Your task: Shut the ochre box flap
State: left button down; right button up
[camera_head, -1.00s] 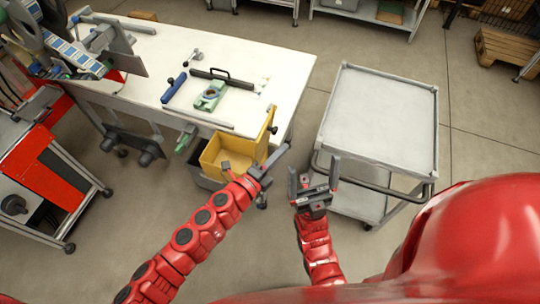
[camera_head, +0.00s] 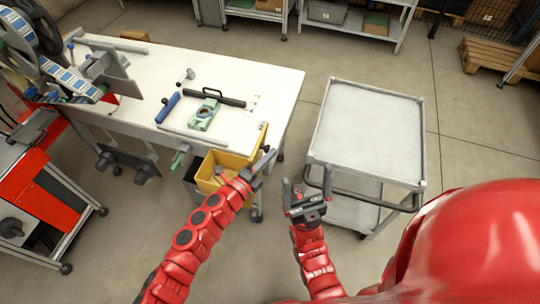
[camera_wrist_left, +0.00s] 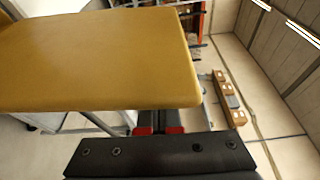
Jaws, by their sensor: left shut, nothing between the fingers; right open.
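The ochre box (camera_head: 206,171) stands open beside the white table, below its front right edge. Its flap (camera_head: 262,139) stands up along the box's right side. My left gripper (camera_head: 267,161) is shut and empty, just outside the flap on its right. In the left wrist view the flap (camera_wrist_left: 105,60) fills the upper left as a broad ochre panel. The dark left gripper (camera_wrist_left: 160,155) shows just below it. I cannot tell whether they touch. My right gripper (camera_head: 306,190) is open and empty, right of the box and near the cart's handle.
The white table (camera_head: 255,75) bears a green fixture (camera_head: 203,118) and tools. A grey cart (camera_head: 368,130) with a black handle stands to the right. Floor shows between table and cart. A red machine (camera_head: 45,195) stands at the left.

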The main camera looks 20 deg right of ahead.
pick_arm(q)
jog(key=shift+w+a, duration=0.1)
jog(key=shift+a, duration=0.05)
jog(key=w+a+f+n+t+b, duration=0.25)
jog(key=w+a+n+b, duration=0.35)
jog(key=a, duration=0.3)
jog(key=w+a+f+n+t+b, duration=0.2)
jog(key=w+a+f+n+b, duration=0.2)
jog(key=w+a+n, duration=0.3)
jog(key=w+a+f+n+t+y+b, duration=0.1)
jog(key=a+f+n+t+y+b, duration=0.1)
jog(key=a+f+n+b, duration=0.3)
notch_tip(320, 180, down, 5)
jog(key=n+t+b, duration=0.1)
jog(key=n, duration=0.4)
jog(key=shift+w+a+r+n+y, duration=0.15)
jog(key=shift+n+y, duration=0.15)
jog(key=shift+n, duration=0.1)
